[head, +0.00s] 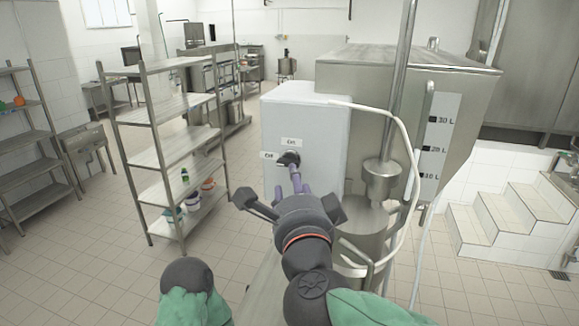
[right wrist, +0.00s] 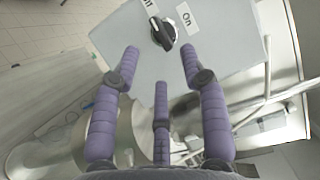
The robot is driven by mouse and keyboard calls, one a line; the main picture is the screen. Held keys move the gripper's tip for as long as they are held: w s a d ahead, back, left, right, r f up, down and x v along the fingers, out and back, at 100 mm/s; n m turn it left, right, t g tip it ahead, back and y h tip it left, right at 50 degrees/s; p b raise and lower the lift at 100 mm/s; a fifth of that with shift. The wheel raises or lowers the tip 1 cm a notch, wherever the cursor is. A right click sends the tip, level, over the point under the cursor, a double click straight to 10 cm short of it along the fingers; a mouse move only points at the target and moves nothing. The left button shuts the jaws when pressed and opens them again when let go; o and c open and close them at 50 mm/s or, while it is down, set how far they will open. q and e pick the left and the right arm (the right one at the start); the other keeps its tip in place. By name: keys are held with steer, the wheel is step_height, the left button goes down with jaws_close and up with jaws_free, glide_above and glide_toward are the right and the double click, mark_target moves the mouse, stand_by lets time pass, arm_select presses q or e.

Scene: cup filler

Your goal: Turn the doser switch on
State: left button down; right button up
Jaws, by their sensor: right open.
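The doser switch (head: 288,158) is a black rotary knob on the front of a light grey box (head: 305,125). It also shows in the right wrist view (right wrist: 163,33), between an Off label (right wrist: 148,4) and an On label (right wrist: 186,19). In that view its pale pointer mark lies toward the Off side. My right gripper (head: 296,185) is in front of the box, just below the knob. In the right wrist view its purple fingers (right wrist: 161,75) are spread apart with nothing between them, and the knob lies beyond their tips. My left gripper is not visible.
A steel hopper (head: 450,110) with litre marks stands right of the box. A white hose (head: 405,140) and a steel pipe (head: 403,70) run beside it. A metal shelf (head: 165,160) stands to the left. White steps (head: 505,215) are at the right.

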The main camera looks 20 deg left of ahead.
steer(key=p+x, duration=0.1)
steer(key=x, duration=0.6)
steer(key=shift+s+f, duration=0.1)
jaws_close()
